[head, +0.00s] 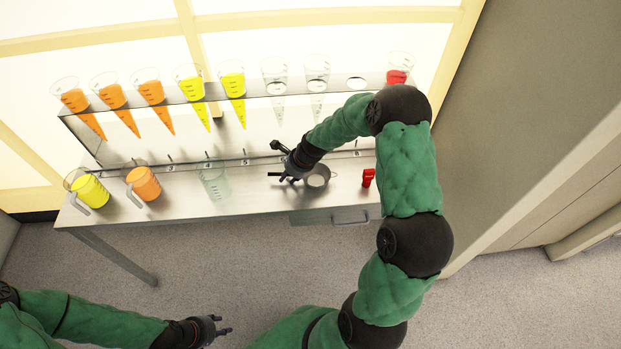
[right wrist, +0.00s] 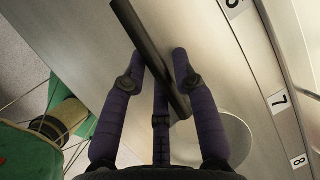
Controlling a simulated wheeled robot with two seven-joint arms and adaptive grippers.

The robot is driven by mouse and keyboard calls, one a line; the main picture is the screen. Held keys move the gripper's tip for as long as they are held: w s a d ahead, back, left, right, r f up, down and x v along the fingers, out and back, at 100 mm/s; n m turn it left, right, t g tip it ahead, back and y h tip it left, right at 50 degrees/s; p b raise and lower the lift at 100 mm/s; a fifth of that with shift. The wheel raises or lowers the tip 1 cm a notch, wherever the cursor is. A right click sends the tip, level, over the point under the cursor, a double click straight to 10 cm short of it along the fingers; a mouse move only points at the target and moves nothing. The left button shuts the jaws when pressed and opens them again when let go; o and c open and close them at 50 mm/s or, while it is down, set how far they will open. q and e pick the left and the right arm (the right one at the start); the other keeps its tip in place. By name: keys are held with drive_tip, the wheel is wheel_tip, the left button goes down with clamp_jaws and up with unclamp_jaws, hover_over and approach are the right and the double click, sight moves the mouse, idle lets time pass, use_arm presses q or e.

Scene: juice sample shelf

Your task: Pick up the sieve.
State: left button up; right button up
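The sieve (head: 318,177) lies over the metal table, its round bowl just right of my right gripper. In the right wrist view its pale bowl (right wrist: 228,132) is partly hidden behind a finger. Its dark handle (right wrist: 150,50) runs diagonally between my right gripper's fingertips. My right gripper (right wrist: 158,54) is open around the handle, with fingertips apart on either side; contact is unclear. In the head view the right gripper (head: 287,177) is low at the table. My left gripper (head: 222,326) is open and empty, low over the floor in front of the table.
Yellow (head: 89,190) and orange (head: 144,183) juice jugs and an empty clear jug (head: 214,184) stand left on the table. A small red object (head: 368,177) is right of the sieve. A rack (head: 258,89) of cones, several filled, stands above. Numbered labels line the table's back.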

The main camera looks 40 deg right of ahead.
clamp_jaws()
drive_tip(key=shift+r, duration=0.1)
